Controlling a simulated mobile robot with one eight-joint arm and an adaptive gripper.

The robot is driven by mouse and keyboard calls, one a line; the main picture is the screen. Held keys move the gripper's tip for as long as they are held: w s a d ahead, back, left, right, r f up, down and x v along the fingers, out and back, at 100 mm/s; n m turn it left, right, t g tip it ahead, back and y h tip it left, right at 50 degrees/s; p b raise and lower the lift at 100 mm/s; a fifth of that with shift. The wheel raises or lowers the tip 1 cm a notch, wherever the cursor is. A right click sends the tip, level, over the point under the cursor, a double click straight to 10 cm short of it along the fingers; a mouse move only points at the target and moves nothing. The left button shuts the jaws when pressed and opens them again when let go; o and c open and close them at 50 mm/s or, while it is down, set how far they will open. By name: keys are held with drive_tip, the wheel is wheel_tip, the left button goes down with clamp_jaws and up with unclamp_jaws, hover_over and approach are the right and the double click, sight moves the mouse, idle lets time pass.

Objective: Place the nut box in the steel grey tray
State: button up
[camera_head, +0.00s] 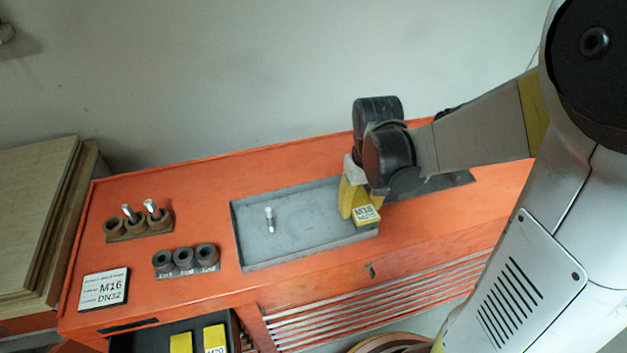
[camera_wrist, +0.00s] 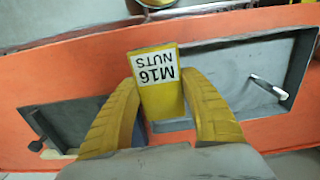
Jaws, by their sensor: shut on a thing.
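The nut box (camera_head: 366,214) is yellow with a white label reading M16 NUTS. It also shows in the wrist view (camera_wrist: 158,95). My gripper (camera_head: 355,200) is shut on it, with one yellow finger on each side of the box in the wrist view (camera_wrist: 160,105). The grey tray (camera_head: 315,250) lies on the orange cabinet top. In the head view the box overlaps the tray's right end; its height above the tray I cannot tell. In the wrist view the tray (camera_wrist: 215,65) extends right from behind the box. A silver bolt (camera_head: 269,220) is in the tray.
A darker grey recess or tray (camera_wrist: 75,122) shows left in the wrist view. Sockets (camera_head: 184,260), brown holders with bolts (camera_head: 138,222) and an M16 DN32 card (camera_head: 104,289) stand left on the cabinet. An open drawer below holds yellow boxes (camera_head: 214,340). The tray's left part is mostly clear.

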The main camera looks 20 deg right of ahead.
drive_tip(key=b, duration=0.1)
hover_over(333, 213)
wheel_tip(333, 213, down, 5)
drive_tip(key=shift+s+r, duration=0.15)
drive_tip(key=shift+f+b, duration=0.55)
drive_tip(key=shift+f, duration=1.45)
drive_tip(key=shift+f, duration=0.25)
drive_tip(key=o, duration=1.4)
drive_tip(key=shift+c, duration=0.2)
drive_tip(key=shift+r, duration=0.1)
drive_tip(key=shift+r, duration=0.1)
